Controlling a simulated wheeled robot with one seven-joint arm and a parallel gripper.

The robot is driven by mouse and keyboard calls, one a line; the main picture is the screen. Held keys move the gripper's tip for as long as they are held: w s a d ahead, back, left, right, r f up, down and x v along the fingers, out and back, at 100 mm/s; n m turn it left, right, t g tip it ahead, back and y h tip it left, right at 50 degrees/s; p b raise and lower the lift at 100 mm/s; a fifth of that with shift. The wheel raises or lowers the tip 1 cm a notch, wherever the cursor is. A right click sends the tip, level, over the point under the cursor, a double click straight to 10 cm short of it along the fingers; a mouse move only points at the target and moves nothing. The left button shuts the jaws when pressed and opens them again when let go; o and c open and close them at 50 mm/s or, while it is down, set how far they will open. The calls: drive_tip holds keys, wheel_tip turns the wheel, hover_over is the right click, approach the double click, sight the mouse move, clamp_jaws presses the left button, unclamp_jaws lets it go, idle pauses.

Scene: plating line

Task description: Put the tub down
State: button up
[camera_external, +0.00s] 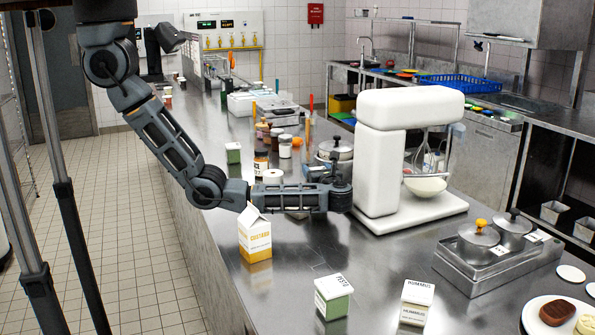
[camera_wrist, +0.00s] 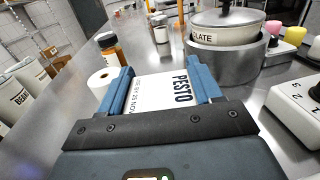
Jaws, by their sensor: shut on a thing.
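In the wrist view, my gripper (camera_wrist: 160,78) has its two blue fingers closed on the sides of a tub (camera_wrist: 155,94) with a white lid marked PESTO. In the external view, my gripper (camera_external: 320,172) is over the steel counter, beside the white mixer. The held tub is mostly or wholly hidden there behind my arm. I cannot tell whether its base touches the counter. Another PESTO tub (camera_external: 333,297), green with a white lid, stands at the near front of the counter, with a HUMMUS tub (camera_external: 416,303) to its right.
The mixer (camera_external: 383,160) and a yellow-white carton (camera_external: 255,236) flank my wrist.

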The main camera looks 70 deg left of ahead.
drive_tip(key=shift+d, duration=0.95)
wheel_tip(320, 180, down, 2)
drive_tip(key=b, duration=0.2)
drive_tip(key=shift+f+b, duration=0.15)
drive_tip(key=shift+b, duration=0.25)
drive_tip(key=shift+f+b, duration=0.4)
drive_tip(key=shift+f, duration=0.05)
drive_tip(key=o, duration=1.2)
drive_tip(key=shift+f, duration=0.15)
